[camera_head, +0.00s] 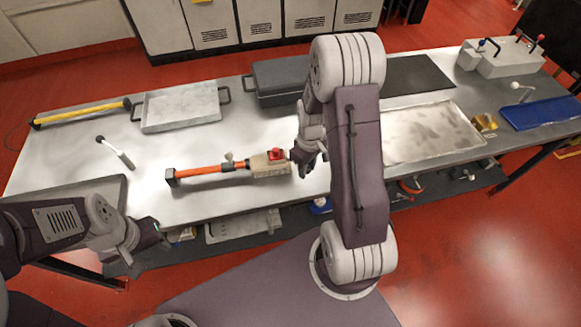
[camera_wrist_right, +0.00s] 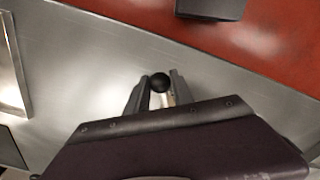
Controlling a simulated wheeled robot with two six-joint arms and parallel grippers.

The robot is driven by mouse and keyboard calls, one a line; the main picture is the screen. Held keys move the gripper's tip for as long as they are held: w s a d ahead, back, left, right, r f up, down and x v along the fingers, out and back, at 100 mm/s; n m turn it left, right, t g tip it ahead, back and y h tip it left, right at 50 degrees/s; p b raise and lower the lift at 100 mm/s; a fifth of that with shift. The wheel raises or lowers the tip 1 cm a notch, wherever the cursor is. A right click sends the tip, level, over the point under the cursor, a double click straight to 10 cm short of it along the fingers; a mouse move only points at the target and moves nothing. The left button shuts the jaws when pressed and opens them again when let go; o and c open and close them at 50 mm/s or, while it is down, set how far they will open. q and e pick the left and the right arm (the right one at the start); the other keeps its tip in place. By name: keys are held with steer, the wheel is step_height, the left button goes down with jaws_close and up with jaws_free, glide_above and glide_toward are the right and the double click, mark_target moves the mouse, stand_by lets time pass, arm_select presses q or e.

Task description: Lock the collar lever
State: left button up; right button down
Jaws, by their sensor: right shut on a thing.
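An orange tool (camera_head: 202,172) lies on the steel bench with a dark square end at its left. A small knob stands up from its middle. A beige block with a red top (camera_head: 274,155) sits at its right end. My right gripper (camera_head: 305,160) is just right of this block, partly hidden by my arm. In the right wrist view my right gripper (camera_wrist_right: 159,92) is shut on a lever with a black ball knob (camera_wrist_right: 160,82) and a pale stem. Where the stem joins is hidden. My left gripper (camera_head: 154,232) is at the bench's front edge, away from the tool; its fingers are unclear.
A grey tray (camera_head: 182,125) and a dark case (camera_head: 285,99) stand behind the tool. A large shallow tray (camera_head: 430,153) and a blue tray (camera_head: 540,112) are right. The bench around the orange tool is clear.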

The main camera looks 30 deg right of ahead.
steer(key=shift+d, duration=0.1)
steer(key=shift+w+d+n+p, duration=0.2)
steer(key=shift+d+n, duration=0.2)
steer(key=shift+n, duration=0.25)
steer(key=shift+w+d+n+p, duration=0.15)
steer(key=shift+d+n, duration=0.2)
steer(key=shift+n, duration=0.3)
steer(key=shift+w+d+n+p, duration=0.4)
steer(key=shift+d+n, duration=0.25)
steer(key=shift+n, duration=0.45)
steer(key=shift+w+d, duration=0.1)
steer(key=shift+w+d+n, duration=0.3)
steer(key=shift+w+n, duration=0.05)
steer(key=shift+n, duration=0.35)
steer(key=shift+w+d+n, duration=0.3)
steer(key=shift+n, duration=0.4)
steer(key=shift+p, duration=0.3)
